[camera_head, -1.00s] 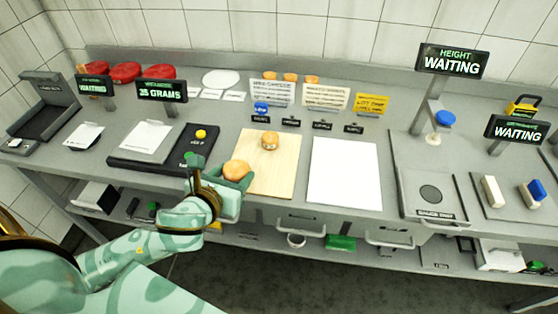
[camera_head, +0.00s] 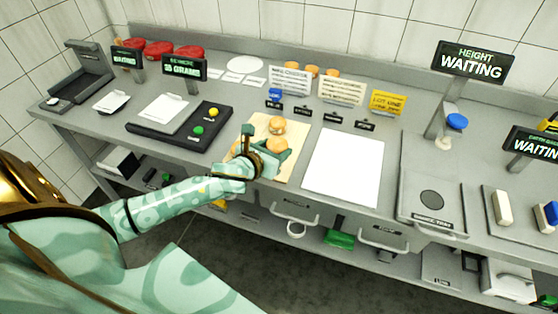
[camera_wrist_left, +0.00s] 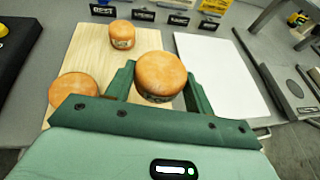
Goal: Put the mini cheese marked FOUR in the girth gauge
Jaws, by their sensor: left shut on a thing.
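My left gripper (camera_head: 272,158) is over the near part of the wooden board (camera_head: 262,122). It is shut on a small orange mini cheese (camera_wrist_left: 160,75), whose side label is mostly hidden and unreadable. A second mini cheese (camera_head: 277,126) stands on the board just beyond, its label too small to read. A third (camera_wrist_left: 73,88) lies at the board's left edge in the left wrist view, mark unseen; my gripper hides most of it in the head view. The girth gauge seems to be the far-right station with a white block (camera_head: 502,208) and blue block (camera_head: 551,214), under a WAITING display (camera_head: 540,146).
A white sheet (camera_head: 343,168) lies right of the board. The height gauge (camera_head: 455,122) and a grey plate (camera_head: 430,215) stand between it and the far-right station. A scale pad with buttons (camera_head: 205,121) is on the left. Red wheels (camera_head: 160,49) are at the back.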

